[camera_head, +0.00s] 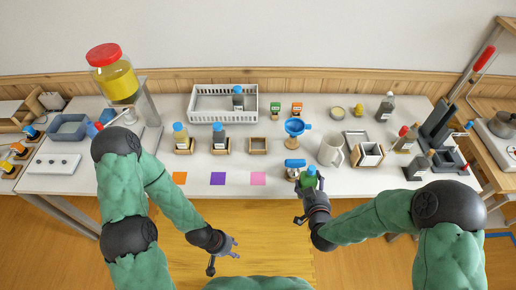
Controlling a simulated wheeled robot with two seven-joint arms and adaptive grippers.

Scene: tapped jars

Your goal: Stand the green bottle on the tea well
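The green bottle (308,178) is at the front edge of the table, right of centre. My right gripper (311,188) is around its lower part and appears shut on it; the fingers are partly hidden. My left gripper (228,246) is open and empty in front of the table, over the floor. No label marks the tea well. An empty wooden well (258,146) stands mid-table, right of two similar wells that hold a yellow bottle (181,136) and a dark blue-grey bottle (219,137). I cannot tell which one is the tea well.
A blue-topped jar (294,165) stands just behind the green bottle, with a blue funnel (296,127) behind it. Orange, purple and pink squares (258,179) lie along the front.

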